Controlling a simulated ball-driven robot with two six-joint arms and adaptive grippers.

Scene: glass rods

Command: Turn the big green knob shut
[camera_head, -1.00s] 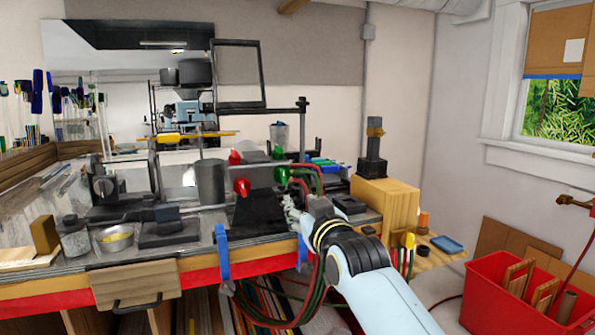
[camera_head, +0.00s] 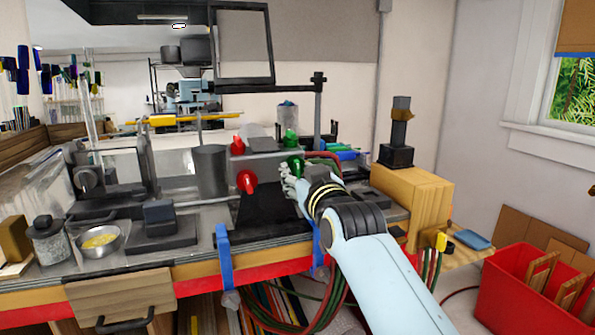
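The big green knob (camera_head: 296,164) sits at the front right of the dark torch (camera_head: 262,207) on the bench. A big red knob (camera_head: 247,181) is to its left. A smaller green knob (camera_head: 290,137) and a smaller red knob (camera_head: 238,145) are behind. My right gripper (camera_head: 290,180) is at the big green knob, its fingers just below and left of it. Whether they touch the knob, and how far apart they are, I cannot tell. My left gripper is not in view.
Red and green hoses (camera_head: 326,160) run behind my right gripper. A metal bowl (camera_head: 99,241) and a jar (camera_head: 47,240) stand at the bench's left. A wooden block (camera_head: 427,205) is to the right. A red bin (camera_head: 520,290) stands on the floor.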

